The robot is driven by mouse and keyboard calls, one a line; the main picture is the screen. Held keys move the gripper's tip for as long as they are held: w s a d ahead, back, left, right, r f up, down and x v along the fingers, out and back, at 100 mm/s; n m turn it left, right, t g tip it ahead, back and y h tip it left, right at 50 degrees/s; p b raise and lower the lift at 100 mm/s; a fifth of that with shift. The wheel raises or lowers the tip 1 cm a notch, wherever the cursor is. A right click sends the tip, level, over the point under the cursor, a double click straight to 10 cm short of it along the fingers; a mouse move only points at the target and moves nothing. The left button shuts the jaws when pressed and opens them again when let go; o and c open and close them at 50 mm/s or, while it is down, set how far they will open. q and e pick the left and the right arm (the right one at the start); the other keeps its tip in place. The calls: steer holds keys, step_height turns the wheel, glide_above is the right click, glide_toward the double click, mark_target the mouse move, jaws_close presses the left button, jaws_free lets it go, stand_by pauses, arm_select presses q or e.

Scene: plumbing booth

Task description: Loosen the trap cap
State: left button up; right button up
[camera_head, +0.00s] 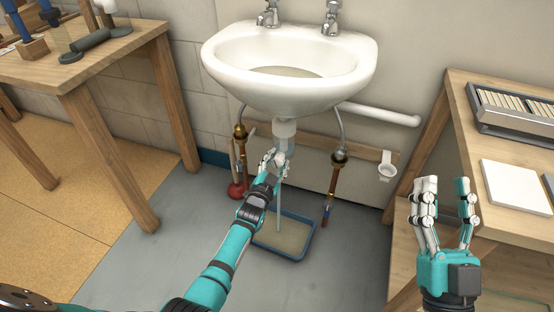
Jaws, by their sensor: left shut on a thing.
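The trap (285,130) hangs under the white sink (290,85), with its upper part showing as a pale pipe. My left gripper (275,160) is at the bottom of the trap, shut on the trap cap, which its fingers mostly hide. A thin pale vertical streak (279,205), looking like running water, drops from there to a blue-rimmed tray (298,257) on the floor. My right gripper (441,195) is open and empty at the right, well away from the trap, in front of the right bench.
Copper supply pipes with valves (339,157) flank the trap. A red plunger (236,190) stands left of the tray. A wooden rail with a white cup holder (387,168) runs behind. Workbenches stand left (90,70) and right (500,215). The grey floor between is mostly clear.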

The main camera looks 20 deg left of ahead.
arm_select(q)
steer(key=shift+f+n, duration=0.15)
steer(key=shift+n, duration=0.95)
arm_select(e)
steer(key=shift+w+f+g, duration=0.4)
steer(key=shift+f+g, duration=0.1)
steer(key=shift+f, duration=0.15)
steer(key=shift+w+f+g, duration=0.4)
steer(key=shift+f+g, duration=0.1)
steer(key=shift+f, duration=0.15)
arm_select(q)
steer(key=o, duration=1.2)
steer(key=shift+s, duration=0.1)
steer(key=s, duration=1.2)
steer(key=shift+a, duration=0.25)
